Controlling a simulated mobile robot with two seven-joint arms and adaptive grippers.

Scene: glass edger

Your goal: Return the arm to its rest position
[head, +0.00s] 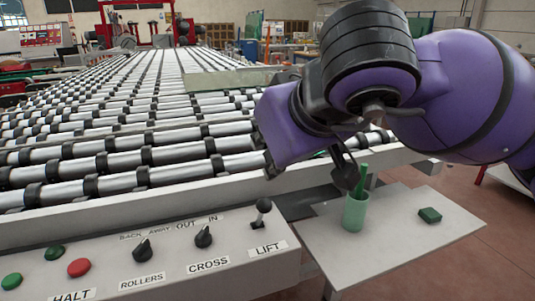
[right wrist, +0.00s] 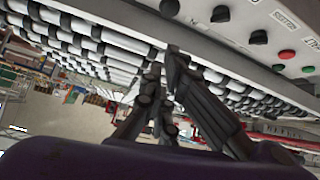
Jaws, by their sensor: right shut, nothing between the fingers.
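My right arm is purple and black and reaches in from the right in the head view. My right gripper (head: 346,172) is dark and partly hidden behind its own wrist. It shows near the front edge of the roller bed, close to the green cup (head: 355,211) on the side shelf; whether it touches the cup's contents I cannot tell. In the right wrist view the fingers (right wrist: 169,62) are together, with nothing between them, in front of the rollers and the panel edge. My left gripper is in neither view.
The roller conveyor (head: 110,150) fills the left and middle, with a glass sheet (head: 222,81) towards the back. The control panel (head: 190,262) has knobs, buttons and a LIFT lever (head: 262,211).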

